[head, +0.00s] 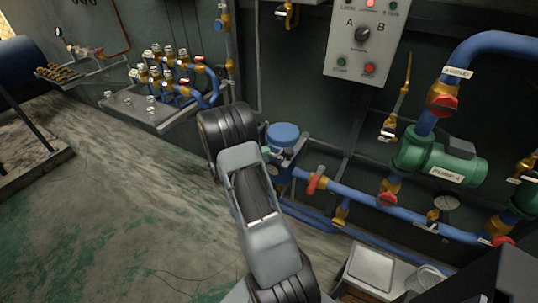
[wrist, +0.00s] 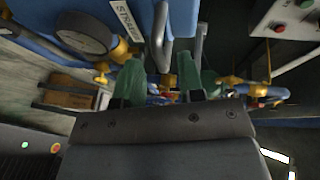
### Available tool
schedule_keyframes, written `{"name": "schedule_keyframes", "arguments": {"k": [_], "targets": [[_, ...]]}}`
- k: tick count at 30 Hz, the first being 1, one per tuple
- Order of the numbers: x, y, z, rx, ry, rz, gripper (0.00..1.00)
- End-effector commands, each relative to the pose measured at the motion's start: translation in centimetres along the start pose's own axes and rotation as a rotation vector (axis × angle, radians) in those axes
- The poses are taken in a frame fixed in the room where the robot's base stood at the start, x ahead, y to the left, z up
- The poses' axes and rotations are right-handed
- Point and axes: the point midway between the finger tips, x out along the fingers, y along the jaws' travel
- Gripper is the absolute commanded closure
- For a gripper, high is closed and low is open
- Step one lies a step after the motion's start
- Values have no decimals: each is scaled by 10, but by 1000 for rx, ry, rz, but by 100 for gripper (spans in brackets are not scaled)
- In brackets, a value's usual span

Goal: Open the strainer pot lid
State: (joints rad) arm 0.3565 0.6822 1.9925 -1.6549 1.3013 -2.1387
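The strainer pot's round blue lid (head: 283,133) sits on the pot beside the pipework, just right of my arm in the head view. The lid looks closed. In the wrist view, the STRAINER label (wrist: 123,17) is at the top, by blue surfaces and a curved grey bar (wrist: 160,38). My gripper (wrist: 158,72) has two green fingers spread apart, with a gap between them. The grey bar shows beyond that gap; I cannot tell whether it touches a finger. In the head view, my arm hides most of the gripper, which is close to the pot.
A blue pipe with a red-handled valve (head: 316,183) runs right from the pot toward green pump A (head: 440,163). A control panel (head: 365,40) hangs above. A manifold shelf (head: 150,105) stands at left. A round gauge (wrist: 84,32) shows in the wrist view.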

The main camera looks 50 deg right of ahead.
Motion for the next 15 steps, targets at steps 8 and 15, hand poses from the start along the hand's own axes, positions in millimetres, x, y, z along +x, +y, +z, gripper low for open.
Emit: {"name": "schedule_keyframes", "arguments": {"k": [8, 15], "targets": [[25, 0, 0, 0, 1, 1, 64], [29, 0, 0, 0, -1, 0, 64]]}}
